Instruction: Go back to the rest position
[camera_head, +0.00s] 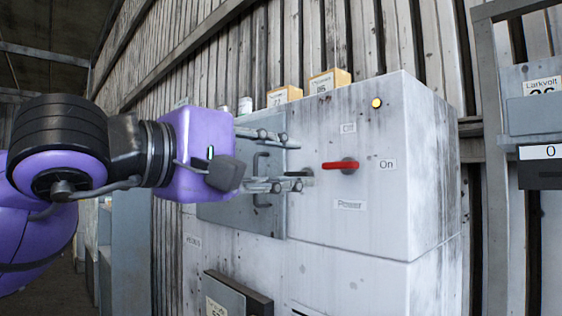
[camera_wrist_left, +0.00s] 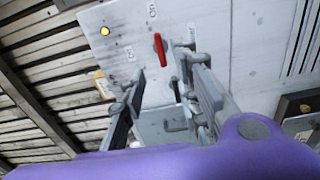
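My left gripper (camera_head: 290,161) comes in from the left in the head view, in front of the grey panel door of a white cabinet (camera_head: 345,235). Its fingers stand apart with nothing between them, also in the left wrist view (camera_wrist_left: 158,102). A red switch handle (camera_head: 341,166) on the cabinet front lies level, pointing toward the "On" label; it shows beyond the fingers in the left wrist view (camera_wrist_left: 161,48). The fingertips are to the left of the handle and look apart from it. A yellow lamp (camera_head: 376,103) sits near the cabinet's top. My right gripper is not in view.
The grey door (camera_head: 230,215) with its handle is just behind my left gripper. Yellow boxes (camera_head: 322,82) stand on top of the cabinet. A dark-framed box (camera_head: 238,293) sits low on the front. A grey metal frame (camera_head: 492,150) stands at the right.

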